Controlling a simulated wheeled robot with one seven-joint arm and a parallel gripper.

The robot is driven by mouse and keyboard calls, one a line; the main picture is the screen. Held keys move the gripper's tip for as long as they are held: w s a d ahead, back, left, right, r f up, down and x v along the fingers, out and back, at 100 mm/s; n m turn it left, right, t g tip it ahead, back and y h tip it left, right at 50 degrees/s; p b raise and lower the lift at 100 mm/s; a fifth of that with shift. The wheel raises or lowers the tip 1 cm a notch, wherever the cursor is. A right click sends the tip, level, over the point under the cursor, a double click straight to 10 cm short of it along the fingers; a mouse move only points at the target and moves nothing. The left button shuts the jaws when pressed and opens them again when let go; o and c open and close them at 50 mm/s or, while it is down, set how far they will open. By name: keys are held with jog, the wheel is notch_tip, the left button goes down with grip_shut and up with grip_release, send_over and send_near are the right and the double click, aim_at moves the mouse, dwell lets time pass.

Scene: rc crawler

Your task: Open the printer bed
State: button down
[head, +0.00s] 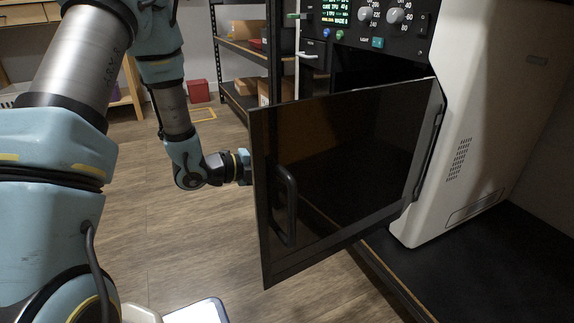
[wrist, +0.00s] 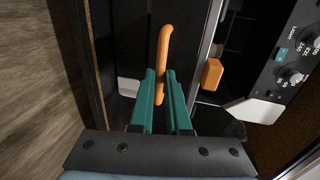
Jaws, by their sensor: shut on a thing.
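My gripper (wrist: 162,76), with green fingers, is shut on an orange handle (wrist: 165,42) in the wrist view. The handle is a slim bar with a curved end, in front of a dark surface. In the head view the fingers are hidden behind the open dark glass door (head: 350,140) of the white and black machine (head: 490,110). The door swings out toward me and has a black handle (head: 287,205). The printer bed cannot be made out clearly in the dark interior.
An orange block (wrist: 212,73) is right of the fingers in the wrist view. The control panel (head: 370,22) with knobs is above the door. Shelves (head: 240,50) with boxes and a red box (head: 199,92) stand behind. Wooden floor (head: 190,245) is clear left of the door.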

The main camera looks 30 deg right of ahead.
jog(key=c, duration=0.9)
grip_release()
jog(key=shift+p+v, duration=1.8)
jog(key=shift+v, duration=3.55)
